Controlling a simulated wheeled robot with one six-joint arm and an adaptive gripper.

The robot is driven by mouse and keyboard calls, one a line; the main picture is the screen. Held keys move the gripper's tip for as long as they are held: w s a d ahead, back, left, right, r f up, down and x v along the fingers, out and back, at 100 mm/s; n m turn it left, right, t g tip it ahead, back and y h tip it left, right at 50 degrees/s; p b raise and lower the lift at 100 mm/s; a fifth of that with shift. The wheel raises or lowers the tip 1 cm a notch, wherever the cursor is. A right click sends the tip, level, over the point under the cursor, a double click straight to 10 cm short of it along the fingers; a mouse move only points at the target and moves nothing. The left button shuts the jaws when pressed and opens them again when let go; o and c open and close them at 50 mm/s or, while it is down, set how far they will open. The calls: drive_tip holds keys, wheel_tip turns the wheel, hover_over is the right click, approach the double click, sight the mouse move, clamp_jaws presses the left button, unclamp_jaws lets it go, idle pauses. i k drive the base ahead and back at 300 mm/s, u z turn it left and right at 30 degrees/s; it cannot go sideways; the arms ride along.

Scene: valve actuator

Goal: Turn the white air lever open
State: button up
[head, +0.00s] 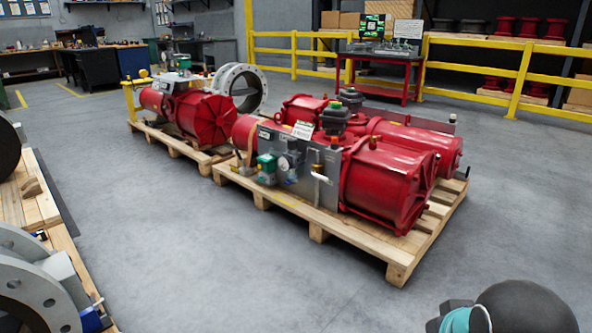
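The white air lever (320,177) is a small, pale handle on the front of the grey panel (328,193) of the nearer red valve actuator (385,185). It sticks out roughly sideways, near a small brass-coloured fitting. It is too small to tell its exact angle or whether it is open. Gauges and a green-and-white unit (266,168) sit on the panel to its left. A dark, rounded part of my arm with a teal cap shows at the bottom right, well apart from the lever. My gripper is not in view.
The actuator rests on a wooden pallet (400,270). Another red actuator (205,118) stands on a pallet behind left. Flanged parts (40,290) and a pallet lie at the left edge. Yellow rails (480,65) run behind. The grey floor (230,260) in front is clear.

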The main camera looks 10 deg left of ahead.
sight(312, 171)
drive_tip(key=u, duration=0.15)
drive_tip(key=i, duration=0.35)
drive_tip(key=u, duration=0.15)
drive_tip(key=k, duration=0.6)
drive_tip(key=z, duration=0.6)
drive_tip(key=i, duration=2.1)
drive_tip(key=u, duration=1.4)
drive_tip(key=i, duration=0.65)
drive_tip(key=u, duration=0.6)
